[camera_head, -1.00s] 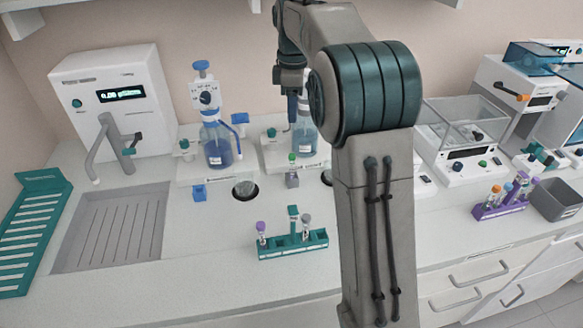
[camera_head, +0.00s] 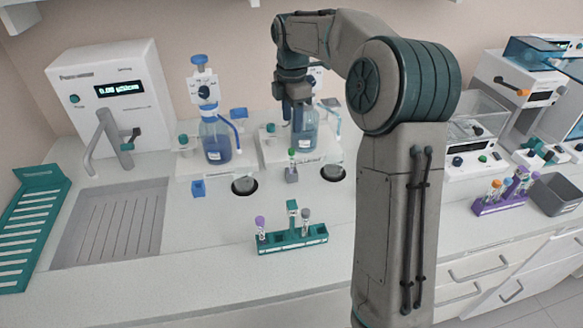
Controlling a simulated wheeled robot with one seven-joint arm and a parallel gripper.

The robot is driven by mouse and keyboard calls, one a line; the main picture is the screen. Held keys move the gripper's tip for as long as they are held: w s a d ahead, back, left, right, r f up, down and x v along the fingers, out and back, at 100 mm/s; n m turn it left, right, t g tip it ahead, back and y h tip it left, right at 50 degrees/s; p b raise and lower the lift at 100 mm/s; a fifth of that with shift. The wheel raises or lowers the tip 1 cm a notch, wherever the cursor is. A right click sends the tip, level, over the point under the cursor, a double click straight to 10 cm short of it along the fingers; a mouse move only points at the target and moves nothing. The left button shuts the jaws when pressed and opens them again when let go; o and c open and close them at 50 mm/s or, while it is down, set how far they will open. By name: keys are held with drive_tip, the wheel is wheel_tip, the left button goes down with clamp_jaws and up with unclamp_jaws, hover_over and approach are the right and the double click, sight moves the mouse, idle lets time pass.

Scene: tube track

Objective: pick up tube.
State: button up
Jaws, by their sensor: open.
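A teal rack (camera_head: 290,243) stands on the bench in front. It holds a purple-capped tube (camera_head: 260,228) at its left end and a grey-capped tube (camera_head: 305,221) towards its right, with a teal upright between them. A green-capped tube (camera_head: 292,157) stands behind the rack in a small grey holder (camera_head: 291,174). My gripper (camera_head: 291,120) hangs downward above and behind the green-capped tube, in front of the right blue bottle (camera_head: 306,136). It is open and apart from the tubes. Its fingertips are small and hard to make out.
Two dispenser bottles stand behind, the left one (camera_head: 214,140) beside a dark round opening (camera_head: 244,186). A sink (camera_head: 108,222) and teal drying rack (camera_head: 28,232) are at left. A purple tube rack (camera_head: 505,202) and grey bin (camera_head: 556,195) are at right. The bench front is clear.

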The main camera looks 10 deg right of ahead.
sight(292, 150)
wheel_tip(292, 150, down, 8)
drive_tip(key=shift+f, duration=0.25)
drive_tip(key=shift+w+f+p, duration=0.15)
drive_tip(key=shift+f+p, duration=0.7)
drive_tip(key=shift+f, duration=1.9)
drive_tip(key=shift+c, duration=0.3)
drive_tip(key=c, duration=0.8)
